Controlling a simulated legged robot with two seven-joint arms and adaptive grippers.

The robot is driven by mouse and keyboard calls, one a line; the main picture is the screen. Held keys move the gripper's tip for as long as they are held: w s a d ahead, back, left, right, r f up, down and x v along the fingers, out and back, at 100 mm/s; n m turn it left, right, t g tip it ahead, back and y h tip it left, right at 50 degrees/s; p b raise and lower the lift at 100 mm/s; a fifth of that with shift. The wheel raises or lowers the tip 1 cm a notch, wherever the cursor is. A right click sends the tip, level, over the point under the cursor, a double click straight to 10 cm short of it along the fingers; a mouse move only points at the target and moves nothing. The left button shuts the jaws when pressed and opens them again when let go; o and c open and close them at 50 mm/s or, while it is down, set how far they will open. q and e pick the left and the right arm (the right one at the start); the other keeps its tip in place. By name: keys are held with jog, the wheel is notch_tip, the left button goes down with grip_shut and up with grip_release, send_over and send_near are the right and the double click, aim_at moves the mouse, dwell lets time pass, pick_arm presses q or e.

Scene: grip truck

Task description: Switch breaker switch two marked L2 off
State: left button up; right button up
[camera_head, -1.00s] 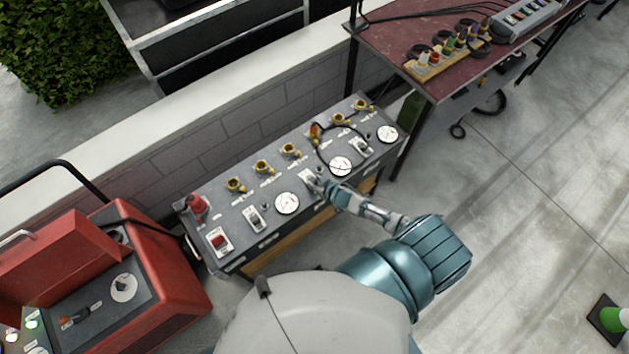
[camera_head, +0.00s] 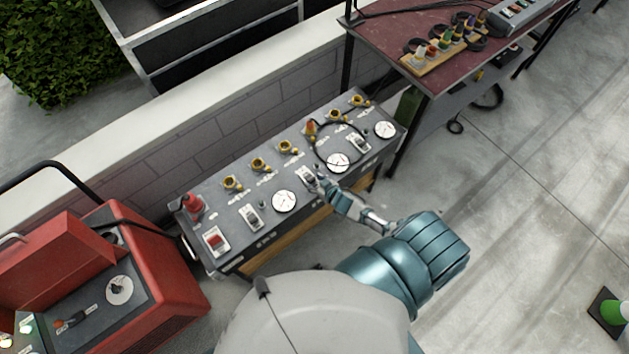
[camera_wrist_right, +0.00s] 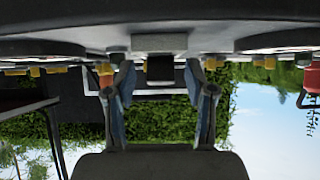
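The grey breaker panel (camera_head: 229,193) stands against the low wall, with several gauges and breaker switches on its face. The middle breaker switch (camera_head: 308,174) sits between two round gauges; its L2 marking is too small to read. My right gripper (camera_head: 318,184) is at this switch and partly covers it. In the right wrist view, the two fingers (camera_wrist_right: 160,79) are apart. A dark switch lever (camera_wrist_right: 160,68) shows between them, with a gap on each side. My left gripper is not in view.
Another breaker switch (camera_head: 252,217) is to the left and one (camera_head: 358,143) to the right. A red switch (camera_head: 215,240) and a red button (camera_head: 193,204) are at the panel's left end. A red machine (camera_head: 165,260) stands at left, a dark red table (camera_head: 385,35) behind right.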

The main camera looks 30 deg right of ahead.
jog(key=shift+r, duration=0.1)
jog(key=v, duration=1.1)
jog(key=shift+s+r, duration=0.2)
jog(key=shift+s, duration=0.15)
jog(key=shift+d, duration=0.15)
jog(key=s+f+g, duration=0.1)
jog(key=s+f, duration=0.2)
jog(key=f, duration=0.3)
jog(key=s+d+f+g+h, duration=0.1)
jog(key=s+f+g, duration=0.1)
jog(key=s+f, duration=0.35)
jog(key=s+f+g, duration=0.1)
jog(key=s+f, duration=0.1)
jog(key=f, duration=0.6)
jog(key=s+a+f+n+g, duration=0.1)
jog(key=s+a+f+g, duration=0.2)
jog(key=s+f, duration=0.4)
jog(key=s+a+f+g, duration=0.3)
jog(key=s+a+f, duration=0.2)
jog(key=s, duration=0.9)
notch_tip(320, 180, down, 2)
jog(key=shift+s+a+f+n, duration=0.1)
jog(key=shift+s+a+n, duration=0.15)
jog(key=shift+n, duration=0.15)
jog(key=shift+d, duration=0.1)
